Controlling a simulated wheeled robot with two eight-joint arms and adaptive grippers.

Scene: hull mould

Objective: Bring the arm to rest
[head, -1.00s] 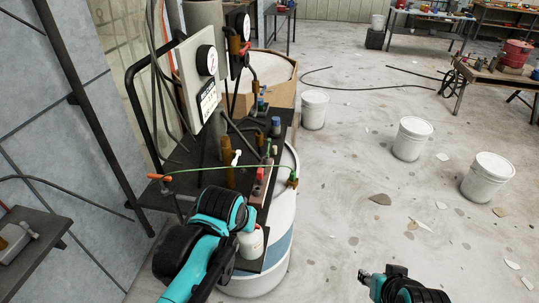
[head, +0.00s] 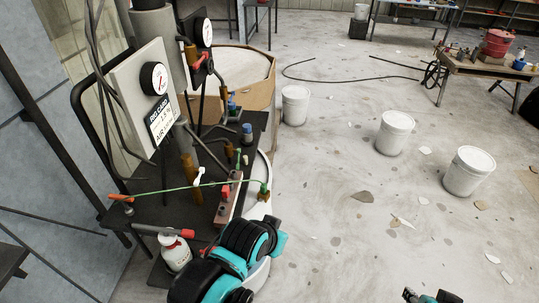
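My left arm (head: 245,255), teal and black, comes up from the bottom edge and bends in front of the dark rig stand. Its gripper's fingers are not visible. My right gripper (head: 412,295) just shows at the bottom edge, right of centre, above bare floor. Only a small part of it is in the picture, and its opening cannot be made out. I see nothing held in it.
The rig has gauges, a card panel (head: 145,95), brown upright fittings and a thin green line (head: 175,189). A white bottle (head: 175,253) stands left of my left arm. White buckets (head: 396,133) stand on the floor. Floor at centre right is mostly clear, with scattered flakes.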

